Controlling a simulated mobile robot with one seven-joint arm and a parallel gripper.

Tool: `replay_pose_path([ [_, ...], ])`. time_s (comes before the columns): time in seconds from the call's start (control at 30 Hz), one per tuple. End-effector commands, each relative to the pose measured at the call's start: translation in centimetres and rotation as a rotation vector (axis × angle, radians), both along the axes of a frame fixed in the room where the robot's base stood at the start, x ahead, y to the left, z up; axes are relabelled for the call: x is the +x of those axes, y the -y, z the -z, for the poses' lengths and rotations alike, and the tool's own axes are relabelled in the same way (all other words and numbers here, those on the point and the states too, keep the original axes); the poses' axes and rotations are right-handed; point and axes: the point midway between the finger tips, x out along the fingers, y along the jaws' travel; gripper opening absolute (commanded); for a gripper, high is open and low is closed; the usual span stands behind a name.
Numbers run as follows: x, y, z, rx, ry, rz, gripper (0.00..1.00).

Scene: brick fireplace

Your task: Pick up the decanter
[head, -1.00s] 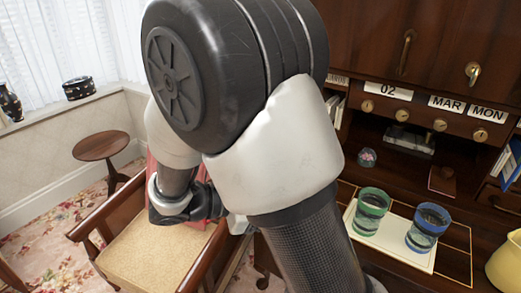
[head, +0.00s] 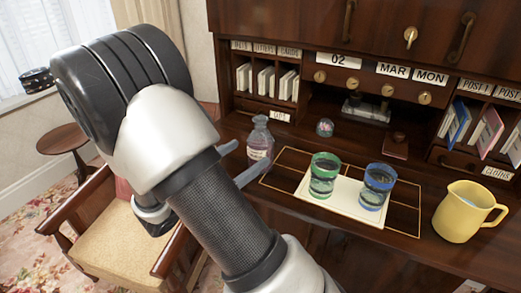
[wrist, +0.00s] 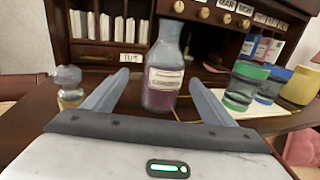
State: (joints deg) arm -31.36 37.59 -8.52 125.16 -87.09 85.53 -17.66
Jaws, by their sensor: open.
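The decanter (head: 260,143) is a clear glass bottle with a pale label and purplish liquid. It stands upright on the desk (head: 345,235), left of the two glasses. My gripper (head: 252,152) is open and empty, low at the decanter, with its fingers pointing towards it. In the wrist view, the decanter (wrist: 164,78) stands upright, framed between the spread fingers (wrist: 158,77), with no finger visibly touching it. I cannot tell how far its body lies between the tips. The label faces the wrist camera.
A green-banded glass (head: 323,178) and a blue-banded glass (head: 377,190) stand on a white sheet (head: 342,207) at right. A yellow jug (head: 460,212) is further right. A glass knob with a cork-coloured base (wrist: 68,84) is left of my fingers. Pigeonholes (head: 265,80) rise behind.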

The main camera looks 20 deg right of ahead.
Motion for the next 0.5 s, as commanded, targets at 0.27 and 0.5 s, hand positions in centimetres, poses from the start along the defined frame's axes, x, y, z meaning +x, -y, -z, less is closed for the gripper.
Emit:
replay_pose_path([
  [0.27,0.6,2.2,0.1,0.000,-0.002,0.002,0.78],
  [0.5,1.6,5.4,0.3,0.000,0.000,0.002,0.78],
])
